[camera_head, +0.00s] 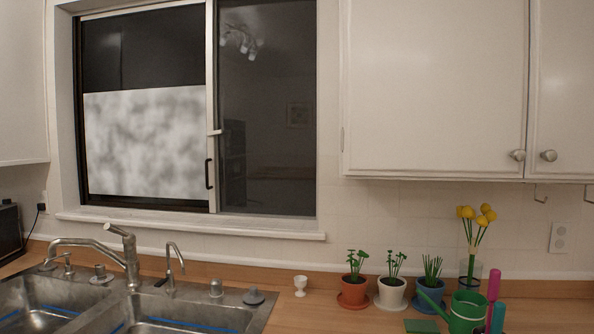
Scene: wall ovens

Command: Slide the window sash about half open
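The window (265,130) is set in the wall above the sink, in a white frame. Its sliding sash (145,110) fills the left half, with a white upright stile (212,110) near the middle of the window. A dark handle (208,174) sits low on that stile, and a small light latch (215,132) is above it. The left pane shows a dark upper part and a mottled white lower part. The right pane is dark and reflects the room. I cannot tell for sure whether there is a gap at the left edge. My gripper is not in view.
A double sink (130,305) with a tall faucet (125,255) stands below the window. Potted plants (392,290), a green watering can (466,310), a vase of yellow flowers (470,265) and an egg cup (300,285) stand on the counter. A white cabinet (435,90) hangs at the right.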

